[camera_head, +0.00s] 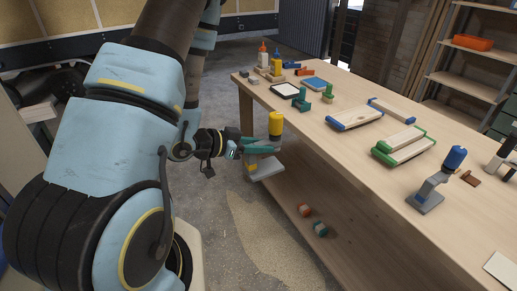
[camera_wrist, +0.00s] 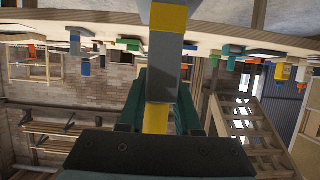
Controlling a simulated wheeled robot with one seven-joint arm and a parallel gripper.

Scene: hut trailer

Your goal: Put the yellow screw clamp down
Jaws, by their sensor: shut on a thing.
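The yellow screw clamp (camera_head: 276,123) has a yellow knob on top and a grey body with a flat grey base. It is upright in the head view, just off the left long edge of the wooden workbench (camera_head: 345,180), with the bench floor-side drop beneath it. My gripper (camera_head: 258,147) is shut on the clamp's grey body with its teal fingers. In the wrist view the clamp (camera_wrist: 165,65) stands between the fingers of my gripper (camera_wrist: 160,104), showing grey and yellow parts. Whether its base touches anything is hard to tell; it appears held in the air.
A blue-topped clamp (camera_head: 430,192) stands on the bench's near right. Green-ended (camera_head: 404,146) and blue-ended (camera_head: 355,116) wooden pieces lie mid-bench. A green clamp (camera_head: 327,93), a tablet-like frame (camera_head: 285,90) and bottles stand at the far end.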

